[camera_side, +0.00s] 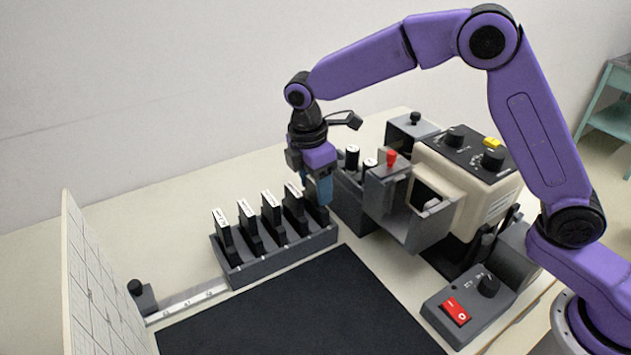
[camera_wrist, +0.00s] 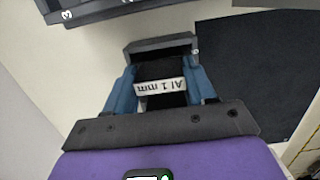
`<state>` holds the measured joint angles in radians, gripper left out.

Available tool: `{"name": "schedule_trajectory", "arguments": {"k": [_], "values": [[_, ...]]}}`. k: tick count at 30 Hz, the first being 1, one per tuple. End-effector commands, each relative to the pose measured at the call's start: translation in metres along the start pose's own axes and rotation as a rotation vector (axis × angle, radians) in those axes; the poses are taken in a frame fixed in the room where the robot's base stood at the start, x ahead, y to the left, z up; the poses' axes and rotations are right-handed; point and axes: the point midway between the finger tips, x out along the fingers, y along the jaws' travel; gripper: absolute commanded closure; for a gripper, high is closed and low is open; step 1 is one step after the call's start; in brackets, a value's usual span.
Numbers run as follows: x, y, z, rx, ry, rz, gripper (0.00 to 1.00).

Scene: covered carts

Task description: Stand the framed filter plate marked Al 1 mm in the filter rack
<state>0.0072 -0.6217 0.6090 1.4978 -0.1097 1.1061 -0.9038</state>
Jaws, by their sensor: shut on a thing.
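The framed plate marked Al 1 mm (camera_wrist: 160,87) is between the blue fingers of my gripper (camera_wrist: 162,95) in the wrist view, its white label facing the camera. In the side view my gripper (camera_side: 317,192) points down over the right end of the grey filter rack (camera_side: 285,262). The rack's end wall (camera_wrist: 160,43) shows just beyond the plate in the wrist view. The plate is upright and low at that end slot; its lower edge is hidden, so I cannot tell whether it touches the bottom. My gripper is shut on it.
Several other labelled plates (camera_side: 247,228) stand in the rack to the left. The beige machine with grey open boxes (camera_side: 415,222) stands close on the right. A black mat (camera_side: 300,310) lies in front, clear. A scale rail (camera_side: 187,302) and a tiled panel (camera_side: 95,290) are at left.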

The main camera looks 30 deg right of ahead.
Motion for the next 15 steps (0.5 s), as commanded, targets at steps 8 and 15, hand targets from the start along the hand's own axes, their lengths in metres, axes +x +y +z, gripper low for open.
{"name": "schedule_trajectory", "arguments": {"k": [8, 15], "values": [[0.0001, 0.0, 0.0, 0.0, 0.0, 0.0, 0.2], [-0.0075, 0.0006, -0.0002, 0.0, 0.002, 0.003, 0.2]]}}
